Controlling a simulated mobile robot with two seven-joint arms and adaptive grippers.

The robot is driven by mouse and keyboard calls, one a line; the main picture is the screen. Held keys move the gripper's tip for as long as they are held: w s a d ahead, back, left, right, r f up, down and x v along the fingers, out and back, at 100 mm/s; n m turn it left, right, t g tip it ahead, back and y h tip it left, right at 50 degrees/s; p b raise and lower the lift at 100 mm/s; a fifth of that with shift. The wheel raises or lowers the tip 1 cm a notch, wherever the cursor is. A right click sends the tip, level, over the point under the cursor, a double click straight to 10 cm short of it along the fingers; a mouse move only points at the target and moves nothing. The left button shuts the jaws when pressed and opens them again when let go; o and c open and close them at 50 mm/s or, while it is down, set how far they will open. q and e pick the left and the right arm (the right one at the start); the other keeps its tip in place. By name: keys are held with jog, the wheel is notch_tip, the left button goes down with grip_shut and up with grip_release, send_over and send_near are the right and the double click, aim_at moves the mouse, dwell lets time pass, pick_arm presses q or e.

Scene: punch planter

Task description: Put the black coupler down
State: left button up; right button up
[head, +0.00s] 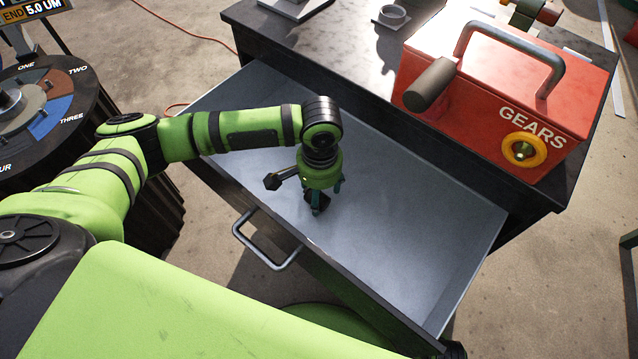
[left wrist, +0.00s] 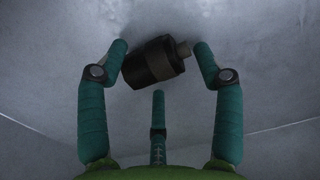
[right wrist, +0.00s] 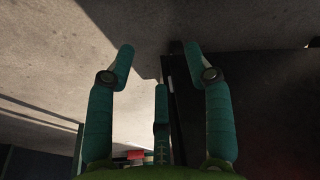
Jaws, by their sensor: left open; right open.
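The black coupler (left wrist: 152,62) is a short dark cylinder with a thinner brownish stub at one end. In the left wrist view it lies on the grey drawer floor, between and just beyond the fingertips of my left gripper (left wrist: 161,55). My left gripper is open, and a gap shows between its fingers and the coupler. In the head view the left gripper (head: 322,196) points down into the open drawer (head: 420,225), and the coupler shows only as a dark patch under it. My right gripper (right wrist: 158,52) is open and empty in the right wrist view, outside the head view.
The drawer floor is bare to the right of my left gripper. A handle (head: 268,248) sticks out from the drawer front. A red GEARS box (head: 490,110) and a small grey ring part (head: 391,16) stand on the black bench. A round numbered planter (head: 45,110) stands at left.

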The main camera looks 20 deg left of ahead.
pick_arm(q)
notch_tip(320, 180, up, 12)
jog(key=p, duration=0.3)
pick_arm(e)
jog(key=shift+w+d+f+t, duration=0.3)
jog(key=shift+w+f+t, duration=0.35)
jog(key=shift+w+t, duration=0.15)
pick_arm(q)
jog(key=shift+w+r, duration=0.1)
jog(key=shift+r+p, duration=0.1)
jog(key=shift+p, duration=0.25)
pick_arm(e)
jog(key=shift+s+d+r+g+p, duration=0.95)
jog(key=shift+s+p, duration=3)
jog(key=shift+s, duration=2.35)
pick_arm(q)
notch_tip(320, 180, up, 12)
jog(key=p, duration=0.7)
jog(key=shift+p, duration=0.3)
pick_arm(e)
jog(key=s+r+g, duration=0.1)
jog(key=s+r, duration=0.4)
jog(key=r, duration=0.1)
jog(key=shift+r, duration=0.35)
pick_arm(q)
jog(key=shift+f, duration=0.2)
pick_arm(e)
jog(key=shift+s, duration=0.1)
